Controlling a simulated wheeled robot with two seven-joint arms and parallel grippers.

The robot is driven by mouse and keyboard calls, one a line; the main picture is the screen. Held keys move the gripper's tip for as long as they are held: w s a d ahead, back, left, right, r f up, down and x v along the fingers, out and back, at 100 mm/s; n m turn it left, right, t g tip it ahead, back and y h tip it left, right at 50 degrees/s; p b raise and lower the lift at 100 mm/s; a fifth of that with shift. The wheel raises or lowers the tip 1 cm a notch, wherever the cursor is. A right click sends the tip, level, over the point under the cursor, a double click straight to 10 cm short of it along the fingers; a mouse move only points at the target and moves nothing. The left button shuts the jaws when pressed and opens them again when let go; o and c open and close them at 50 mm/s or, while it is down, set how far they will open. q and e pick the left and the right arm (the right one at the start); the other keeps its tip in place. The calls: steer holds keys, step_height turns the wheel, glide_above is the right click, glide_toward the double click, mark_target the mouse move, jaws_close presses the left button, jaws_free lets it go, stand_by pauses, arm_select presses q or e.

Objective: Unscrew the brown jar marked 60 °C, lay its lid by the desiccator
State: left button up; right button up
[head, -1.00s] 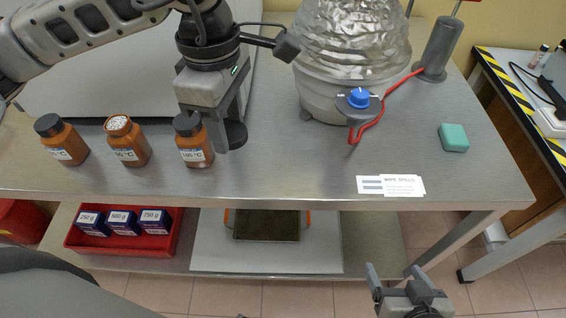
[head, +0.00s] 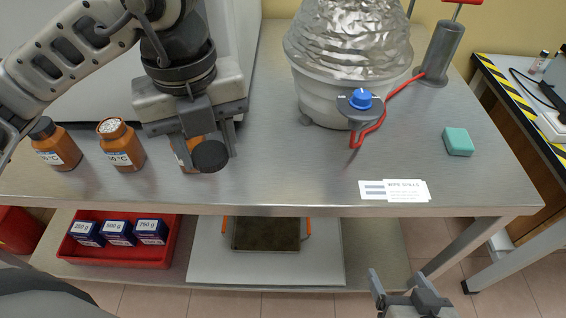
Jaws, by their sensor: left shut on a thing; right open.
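The middle brown jar (head: 121,146) stands open on the bench, white contents showing at its mouth; its label ends in "0 °C", the first digit unclear. My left gripper (head: 207,146) is shut on a black round lid (head: 209,156), held in front of the right-hand brown jar (head: 189,158), which is mostly hidden behind it. A foil-wrapped round vessel (head: 345,82) with a blue knob (head: 360,98) stands to the right, probably the desiccator. My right gripper (head: 397,282) is open and empty, low in front of the bench.
A capped brown jar (head: 56,148) stands at the left. A red tube (head: 371,135), a green block (head: 458,141) and white cards (head: 394,190) lie on the right half. The bench (head: 290,165) is clear between the jars and cards.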

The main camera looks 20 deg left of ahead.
arm_select(q)
steer(key=w+d+f, duration=0.4)
steer(key=w, duration=0.3)
glide_above(283, 169)
steer(key=f, duration=0.5)
steer(key=shift+s, duration=0.25)
steer(key=shift+w+f, duration=0.15)
steer(key=shift+f, duration=0.1)
step_height(283, 169, down, 3)
steer(key=shift+d+f+p, duration=0.1)
steer(key=shift+p, duration=0.3)
steer(key=shift+w, duration=0.1)
arm_select(e)
steer(key=shift+s, duration=0.15)
steer(key=shift+f, duration=0.1)
arm_select(q)
steer(key=shift+f, duration=0.15)
steer(key=o, duration=1.1)
